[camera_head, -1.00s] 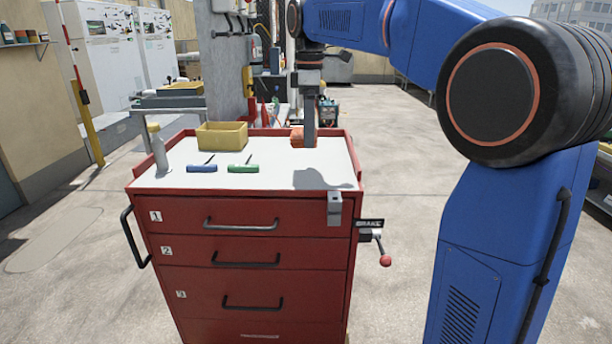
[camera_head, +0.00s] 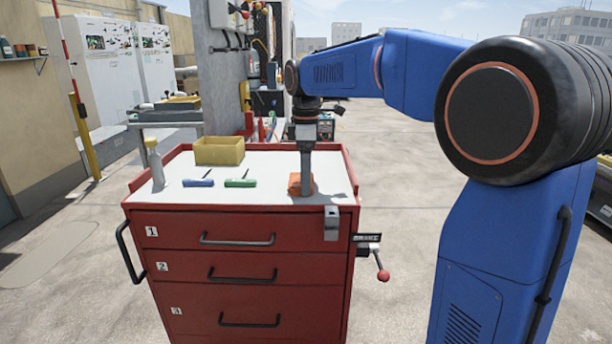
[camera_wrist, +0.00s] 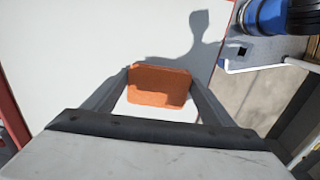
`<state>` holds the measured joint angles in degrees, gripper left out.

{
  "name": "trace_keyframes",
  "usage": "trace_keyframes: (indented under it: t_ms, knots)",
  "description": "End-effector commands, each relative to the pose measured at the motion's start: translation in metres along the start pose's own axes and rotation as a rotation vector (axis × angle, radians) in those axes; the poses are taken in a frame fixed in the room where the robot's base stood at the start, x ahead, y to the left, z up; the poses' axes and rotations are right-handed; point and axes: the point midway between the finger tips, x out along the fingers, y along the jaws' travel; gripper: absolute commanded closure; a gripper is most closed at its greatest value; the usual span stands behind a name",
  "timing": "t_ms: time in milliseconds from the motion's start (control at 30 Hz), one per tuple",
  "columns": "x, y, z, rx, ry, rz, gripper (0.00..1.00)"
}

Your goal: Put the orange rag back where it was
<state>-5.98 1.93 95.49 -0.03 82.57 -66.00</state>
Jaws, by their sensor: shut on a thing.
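The orange rag (camera_head: 294,184) is at the right part of the white top of the red tool cart (camera_head: 240,222). My gripper (camera_head: 307,188) points straight down at it, and the near finger hides part of the rag. In the wrist view the rag (camera_wrist: 159,86) lies between the two fingertips of my gripper (camera_wrist: 160,82), which are shut on it. I cannot tell whether the rag touches the cart top or is just above it.
A yellow bin (camera_head: 219,150) stands at the back of the cart top. A bottle (camera_head: 155,163), a blue-handled tool (camera_head: 198,183) and a green-handled tool (camera_head: 240,183) are to the left. A raised red rim edges the top. The front middle is clear.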

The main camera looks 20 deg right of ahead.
Motion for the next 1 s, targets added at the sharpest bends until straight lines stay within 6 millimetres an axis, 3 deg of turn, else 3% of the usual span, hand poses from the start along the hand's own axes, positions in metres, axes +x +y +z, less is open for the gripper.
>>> trace_keyframes:
  t_ms: [167,200,267,667,1000]
  knots:
    - [0.003,0.000,0.000,0.000,0.000,-0.001,0.44]
    - [0.003,0.000,0.000,0.000,0.000,0.000,0.16]
    - [0.003,0.000,0.000,0.000,0.000,0.000,0.04]
    - [-0.003,0.000,0.000,0.000,0.000,0.000,0.04]
    - [-0.061,0.001,0.000,0.000,0.001,0.002,0.04]
